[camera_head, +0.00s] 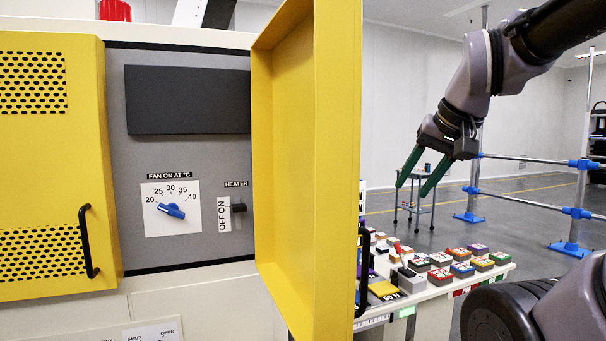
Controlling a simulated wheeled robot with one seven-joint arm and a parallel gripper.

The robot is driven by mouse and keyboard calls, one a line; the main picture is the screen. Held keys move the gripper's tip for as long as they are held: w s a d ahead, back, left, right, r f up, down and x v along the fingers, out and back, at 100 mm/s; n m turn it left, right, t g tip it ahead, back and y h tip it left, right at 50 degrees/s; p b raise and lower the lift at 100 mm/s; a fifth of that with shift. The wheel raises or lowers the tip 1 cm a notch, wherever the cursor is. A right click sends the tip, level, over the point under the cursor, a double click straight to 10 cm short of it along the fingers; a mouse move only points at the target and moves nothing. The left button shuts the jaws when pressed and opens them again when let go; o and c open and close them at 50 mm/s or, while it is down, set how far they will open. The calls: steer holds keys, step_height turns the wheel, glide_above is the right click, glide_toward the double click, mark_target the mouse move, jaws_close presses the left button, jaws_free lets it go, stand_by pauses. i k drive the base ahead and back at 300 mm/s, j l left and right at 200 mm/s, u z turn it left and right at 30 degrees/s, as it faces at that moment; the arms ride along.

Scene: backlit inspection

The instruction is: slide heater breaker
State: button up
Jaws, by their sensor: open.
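The heater breaker (239,208) is a small black slider handle on a vertical slot in the grey panel, under a "HEATER" label. A white strip reading "OFF ON" stands to its left. The handle sits in the upper part of the slot, beside the word "ON". My gripper (412,188) has two green fingers, spread apart and empty, pointing down to the left. It is to the right of the open yellow door (338,150), apart from the breaker, with the door between them in the picture.
A blue fan dial (171,210) is left of the breaker, below a dark rectangle (188,99). A closed yellow door (50,170) with a black handle is at left. A sloped console (440,270) with several coloured buttons is at right. Floor beyond is open, with blue-footed posts.

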mark_target(241, 207)
steer(key=i+l+u, duration=0.15)
steer(key=l+u, duration=0.25)
steer(key=i+l+u, duration=0.1)
steer(key=u, duration=0.3)
steer(key=k+l+u, duration=0.1)
steer(key=l+u, duration=0.15)
steer(key=k+l+u, duration=0.25)
steer(key=l, duration=0.15)
steer(key=l+u, duration=0.3)
steer(key=z, duration=0.95)
steer(key=j+z, duration=0.1)
steer(key=z, duration=2.35)
steer(key=k+z, duration=0.1)
steer(key=z, duration=0.4)
steer(key=k+u, duration=0.35)
steer(key=k, duration=0.3)
steer(key=k+j+u, duration=0.3)
steer(key=k, duration=0.3)
steer(key=k+l+u, duration=0.1)
steer(key=k+u, duration=0.45)
steer(key=u, duration=0.25)
steer(key=k+j+u, duration=0.1)
steer(key=k+u, duration=0.3)
steer(key=k+j+u, duration=0.15)
steer(key=u, duration=0.9)
